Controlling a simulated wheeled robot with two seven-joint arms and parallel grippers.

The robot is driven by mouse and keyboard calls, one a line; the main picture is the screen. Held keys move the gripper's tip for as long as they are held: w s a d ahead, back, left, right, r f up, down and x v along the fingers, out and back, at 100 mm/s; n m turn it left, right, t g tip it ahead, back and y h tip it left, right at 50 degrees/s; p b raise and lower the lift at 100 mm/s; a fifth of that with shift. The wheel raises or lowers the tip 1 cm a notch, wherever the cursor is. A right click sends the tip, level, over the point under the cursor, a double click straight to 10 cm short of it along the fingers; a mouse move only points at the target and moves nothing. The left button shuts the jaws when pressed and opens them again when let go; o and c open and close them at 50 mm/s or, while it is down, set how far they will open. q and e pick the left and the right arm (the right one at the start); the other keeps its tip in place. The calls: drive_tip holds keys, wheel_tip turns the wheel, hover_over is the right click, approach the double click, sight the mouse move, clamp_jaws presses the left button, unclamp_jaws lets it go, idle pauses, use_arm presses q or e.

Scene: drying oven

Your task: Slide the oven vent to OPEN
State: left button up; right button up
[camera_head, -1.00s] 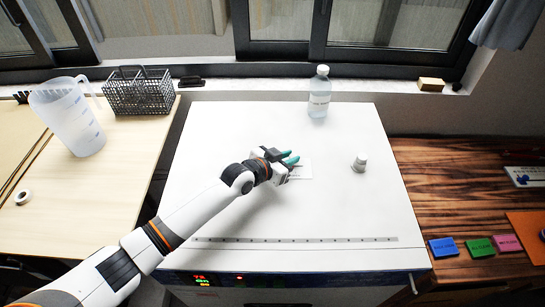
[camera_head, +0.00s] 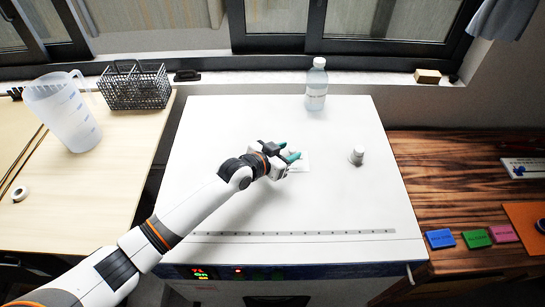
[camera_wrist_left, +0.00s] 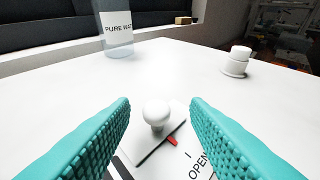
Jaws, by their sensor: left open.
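The oven (camera_head: 215,130) has a flat white top. In the left wrist view the vent slider shows as a white round knob (camera_wrist_left: 156,111) on a small plate, with a red pointer (camera_wrist_left: 171,141) beside it and the word OPEN (camera_wrist_left: 199,165) on a label to its right. My left gripper (camera_head: 290,153) is low over this label in the head view, its teal fingers hiding most of the vent. In the left wrist view the open fingers (camera_wrist_left: 159,115) stand on either side of the knob, apart from it. My right gripper is not in view.
A water bottle (camera_head: 316,88) stands at the back of the oven top. A white capped cylinder (camera_head: 357,156) stands to the right of the vent. A jug (camera_head: 65,115) and a wire basket (camera_head: 138,88) are on the left table. The oven top's front is clear.

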use_arm(q)
drive_tip(key=b+v, duration=0.1)
drive_tip(key=v, duration=0.9)
drive_tip(key=shift+s+a+r, duration=0.1)
drive_tip(key=shift+s+r, duration=0.05)
drive_tip(key=shift+s, duration=0.1)
